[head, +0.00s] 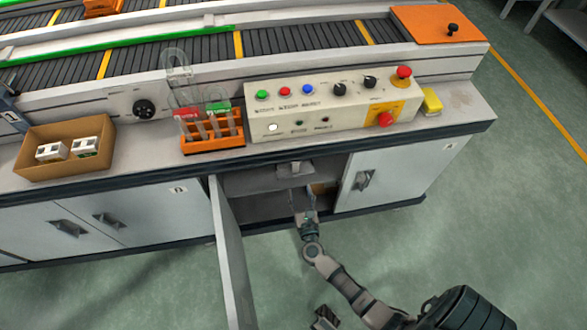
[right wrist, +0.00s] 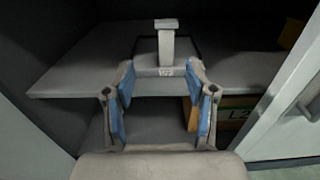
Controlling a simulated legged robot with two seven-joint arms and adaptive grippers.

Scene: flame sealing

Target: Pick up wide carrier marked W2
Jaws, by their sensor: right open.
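The wide carrier (right wrist: 167,72) is a grey block with an upright post and flat cap, standing on the cabinet shelf. Its front label appears to read W2. My right gripper (right wrist: 160,105) is open, its blue-padded fingers spread just in front of the carrier at its left and right sides, with nothing clearly gripped. In the head view the right gripper (head: 303,200) reaches into the open cabinet, and the carrier's cap (head: 290,168) shows just beyond it. A small grey part at the bottom edge may be my left gripper (head: 325,318); its fingers are unclear.
The open cabinet door (head: 230,255) stands left of my right arm. The grey shelf (right wrist: 65,82) has bare room at left. A box (right wrist: 238,112) marked with an L sits lower right. Above are an orange tube rack (head: 212,143), a control panel (head: 335,108) and a cardboard tray (head: 65,172).

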